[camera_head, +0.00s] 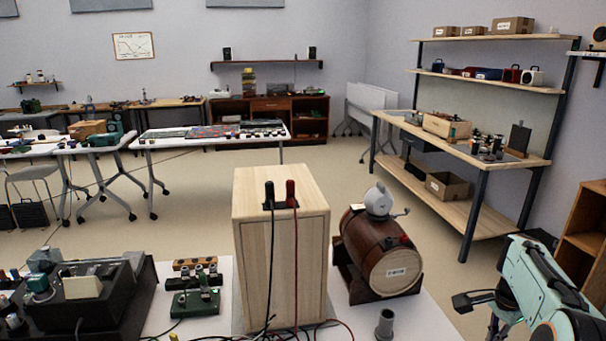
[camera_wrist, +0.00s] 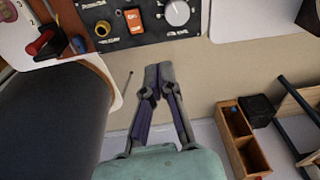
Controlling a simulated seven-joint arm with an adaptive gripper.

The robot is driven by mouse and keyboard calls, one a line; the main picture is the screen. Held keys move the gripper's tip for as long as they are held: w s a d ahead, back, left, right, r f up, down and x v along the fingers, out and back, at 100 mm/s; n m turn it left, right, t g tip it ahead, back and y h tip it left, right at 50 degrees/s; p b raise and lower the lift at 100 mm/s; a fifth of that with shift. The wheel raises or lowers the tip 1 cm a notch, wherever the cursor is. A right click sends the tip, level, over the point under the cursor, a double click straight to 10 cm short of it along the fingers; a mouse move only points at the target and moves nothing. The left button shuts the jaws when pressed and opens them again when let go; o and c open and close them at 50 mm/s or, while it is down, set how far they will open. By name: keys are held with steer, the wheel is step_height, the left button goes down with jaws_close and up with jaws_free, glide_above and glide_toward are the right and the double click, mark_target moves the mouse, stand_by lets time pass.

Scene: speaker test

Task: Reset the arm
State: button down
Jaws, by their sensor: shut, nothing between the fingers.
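My arm (camera_head: 545,290) reaches in from the right edge of the head view, pale green with dark joints. My gripper (camera_head: 470,300) shows there as a dark shape right of the barrel, apart from it. In the wrist view my gripper (camera_wrist: 158,72) has its two dark fingers together at the tips, with nothing held between them. The fingertips appear just below a black control panel (camera_wrist: 140,22) with an orange switch and a grey knob. I cannot tell how far apart they are in depth.
A wooden speaker box (camera_head: 282,250) with black and red plugs stands mid-table. A wooden barrel (camera_head: 380,255) is right of it, and a grey cylinder (camera_head: 385,323) stands in front. A green circuit board (camera_head: 195,303) and black device (camera_head: 85,305) lie left. The wrist view shows a wooden tray (camera_wrist: 243,145).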

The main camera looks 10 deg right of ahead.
steer(key=w+a+r+n+t, duration=0.2)
steer(key=w+a+r+n, duration=0.15)
steer(key=a+r, duration=0.65)
steer(key=s+a+r+n, duration=0.1)
steer(key=s+a+n, duration=0.15)
steer(key=a, duration=0.45)
steer(key=s+a+r+n, duration=0.1)
steer(key=s+a+n, duration=0.15)
steer(key=a, duration=0.45)
steer(key=s+a+f+n+g+y, duration=0.1)
steer(key=s+a+f+n, duration=0.3)
steer(key=s, duration=0.5)
steer(key=s+a+f+n+g+y, duration=0.1)
steer(key=s+a+f+n, duration=0.4)
steer(key=s, duration=0.4)
steer(key=shift+a+f+g, duration=0.3)
steer(key=shift+f+g, duration=0.1)
steer(key=shift+f, duration=0.05)
steer(key=shift+n, duration=0.25)
